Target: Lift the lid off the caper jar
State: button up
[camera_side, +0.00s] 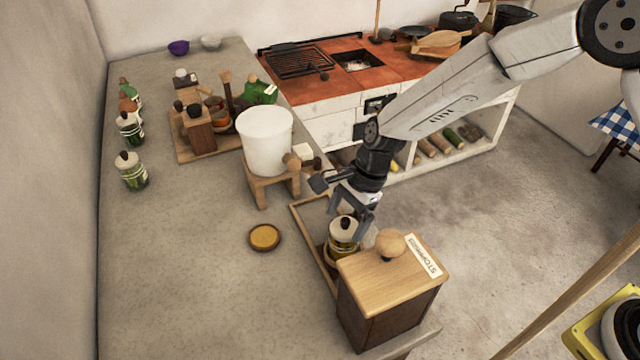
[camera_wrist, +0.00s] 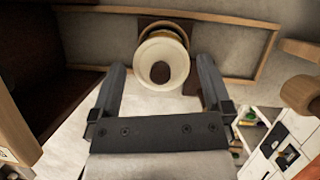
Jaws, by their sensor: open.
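A jar (camera_side: 342,252) with a cream lid (camera_side: 342,232) and a dark knob stands upright in a shallow wooden tray (camera_side: 318,238). Its label cannot be read, and the wooden box partly hides its lower part in the side view. My gripper (camera_side: 352,212) points down just over this jar, open, with its fingers around the level of the lid. In the wrist view the cream lid (camera_wrist: 180,56) with its dark knob shows between and slightly beyond the fingers of my gripper (camera_wrist: 162,68). I cannot tell whether a finger touches it.
A wooden box (camera_side: 388,290) with a round knob stands close in front of the jar. A white pot (camera_side: 265,140) on a wooden stand is behind. A round wooden dish (camera_side: 264,237) lies to the left.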

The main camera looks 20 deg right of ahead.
aim_at(345, 220)
jog(key=shift+a+f, duration=0.15)
jog(key=shift+f, duration=0.15)
jog(key=c, duration=0.9)
jog(key=shift+r, duration=0.15)
jog(key=shift+c, duration=0.2)
jog(key=shift+r, duration=4.9)
